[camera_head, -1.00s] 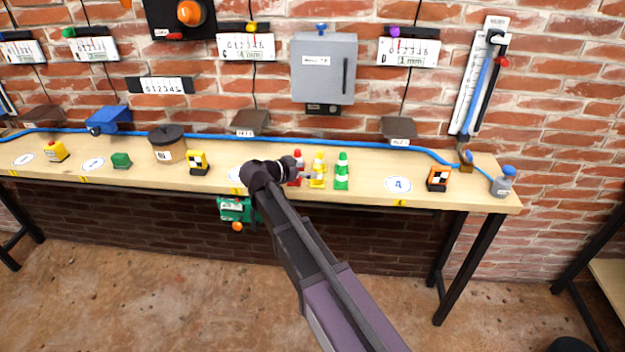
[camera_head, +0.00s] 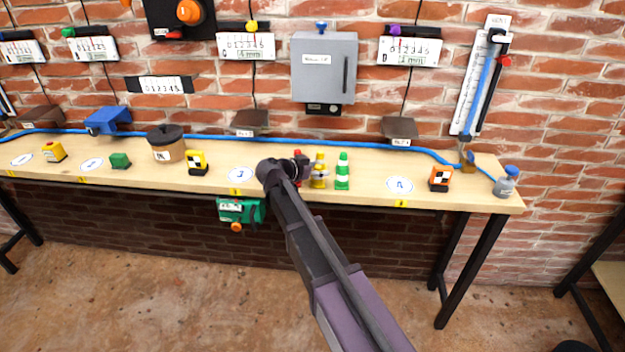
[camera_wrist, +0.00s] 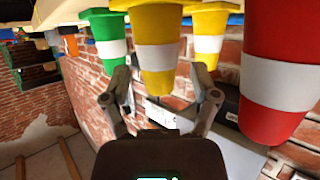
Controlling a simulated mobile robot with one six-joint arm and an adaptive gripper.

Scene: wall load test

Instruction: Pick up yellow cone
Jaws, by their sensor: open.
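A yellow cone with a white band (camera_head: 319,172) stands on the workbench in the head view, just right of my gripper (camera_head: 302,167). In the wrist view the picture is turned over, and a near yellow cone (camera_wrist: 155,38) hangs from the top, in line with the gap of my gripper (camera_wrist: 159,82). The fingers are apart, one on each side of the cone's narrow end, with no clear contact. A second yellow cone (camera_wrist: 209,34) shows behind it. A green cone (camera_head: 342,171) stands to the right, and a red cone (camera_wrist: 278,75) is close to one finger.
The red cone is mostly hidden behind my gripper in the head view. The workbench (camera_head: 440,199) has bare room right of the green cone. A grey wall box (camera_head: 324,68) hangs behind.

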